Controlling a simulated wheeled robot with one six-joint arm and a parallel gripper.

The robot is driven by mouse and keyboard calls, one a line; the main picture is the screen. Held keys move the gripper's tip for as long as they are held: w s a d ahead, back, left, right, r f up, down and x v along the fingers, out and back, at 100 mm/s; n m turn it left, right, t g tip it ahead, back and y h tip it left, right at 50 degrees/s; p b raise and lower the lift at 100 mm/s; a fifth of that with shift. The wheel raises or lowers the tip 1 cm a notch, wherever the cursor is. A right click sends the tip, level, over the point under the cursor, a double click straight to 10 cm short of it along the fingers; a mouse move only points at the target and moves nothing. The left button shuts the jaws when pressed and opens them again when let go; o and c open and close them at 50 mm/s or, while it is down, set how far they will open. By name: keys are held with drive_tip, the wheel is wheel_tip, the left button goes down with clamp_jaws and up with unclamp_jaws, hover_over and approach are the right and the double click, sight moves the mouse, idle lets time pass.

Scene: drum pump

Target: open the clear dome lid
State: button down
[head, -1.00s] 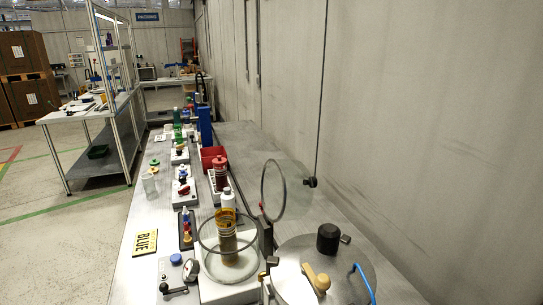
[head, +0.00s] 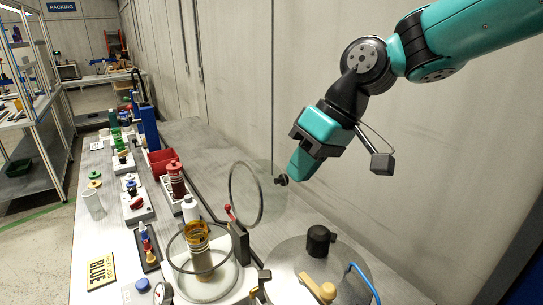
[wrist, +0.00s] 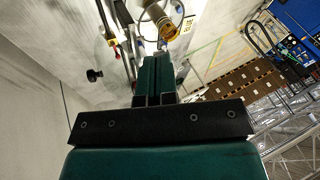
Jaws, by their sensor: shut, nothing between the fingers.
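The clear dome lid (head: 246,194) stands upright on edge in the head view, swung up from the round glass vessel (head: 176,240) below it. Its dark rim faces left and its black knob (head: 281,180) sticks out to the right. The vessel's top is uncovered, with an amber ribbed cylinder (head: 198,235) inside. My gripper (head: 297,172) is shut and empty, beside the knob on its right and slightly above; I cannot tell whether they touch. In the wrist view my shut fingers (wrist: 154,75) point away, with the black knob (wrist: 95,75) to their left.
A large round metal drum lid (head: 290,265) with a black cap, tan handle and blue hose stands at front right. A white bottle (head: 190,208) and a red-ball lever (head: 229,209) are near the vessel. The concrete wall (head: 400,200) runs close along the right.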

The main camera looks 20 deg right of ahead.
drive_tip(key=w+d+m+t+y, duration=0.1)
drive_tip(key=w+d+t, duration=0.1)
drive_tip(key=w+d, duration=1.2)
drive_tip(key=w+a+f+p, duration=0.2)
drive_tip(key=a+f+p, duration=0.3)
drive_tip(key=a, duration=0.6)
drive_tip(key=shift+w+f, duration=0.4)
drive_tip(key=shift+f, duration=0.8)
